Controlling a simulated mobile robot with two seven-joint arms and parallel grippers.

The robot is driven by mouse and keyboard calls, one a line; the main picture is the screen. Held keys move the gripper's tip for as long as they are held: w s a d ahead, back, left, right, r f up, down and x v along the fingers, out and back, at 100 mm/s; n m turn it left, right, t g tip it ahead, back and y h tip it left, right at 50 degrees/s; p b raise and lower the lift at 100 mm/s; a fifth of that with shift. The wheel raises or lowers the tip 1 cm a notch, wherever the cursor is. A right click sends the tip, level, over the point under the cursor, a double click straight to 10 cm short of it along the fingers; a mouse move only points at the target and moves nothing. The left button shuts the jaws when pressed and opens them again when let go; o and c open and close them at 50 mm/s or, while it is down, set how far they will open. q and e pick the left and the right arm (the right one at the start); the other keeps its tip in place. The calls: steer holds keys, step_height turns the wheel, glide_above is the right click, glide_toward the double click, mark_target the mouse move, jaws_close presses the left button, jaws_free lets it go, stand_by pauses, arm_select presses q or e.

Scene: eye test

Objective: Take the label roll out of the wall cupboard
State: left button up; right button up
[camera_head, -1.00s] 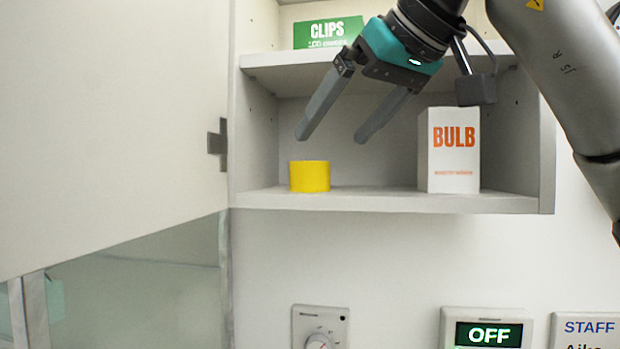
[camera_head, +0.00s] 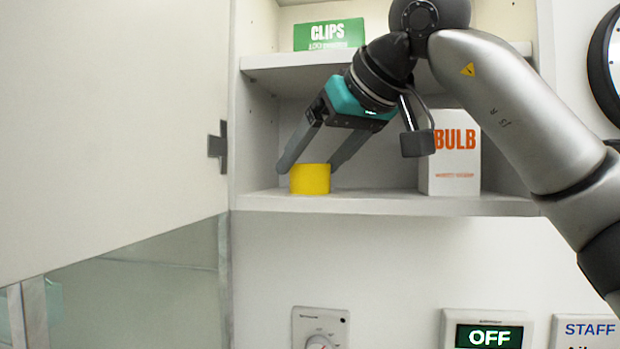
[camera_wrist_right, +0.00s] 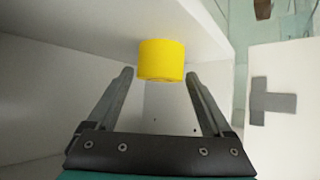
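The label roll, a plain yellow cylinder (camera_head: 310,179), stands at the left of the lower shelf in the open wall cupboard (camera_head: 400,206). It also shows in the right wrist view (camera_wrist_right: 162,60). My right gripper (camera_head: 308,167) is open, reaching down and left from above. One fingertip is at the roll's left side; the other finger passes behind its right edge in the head view. In the wrist view the tips lie on either side of the roll, with small gaps visible. My left gripper is not in view.
A white BULB box (camera_head: 456,180) stands right on the same shelf, partly hidden by my right arm. A green CLIPS box (camera_head: 328,35) is on the shelf above. The cupboard door (camera_head: 110,120) stands open at left. A dial (camera_head: 320,325) and OFF panel (camera_head: 488,335) are below.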

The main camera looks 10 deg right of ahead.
steer(key=c, duration=1.1)
steer(key=shift+r, duration=0.1)
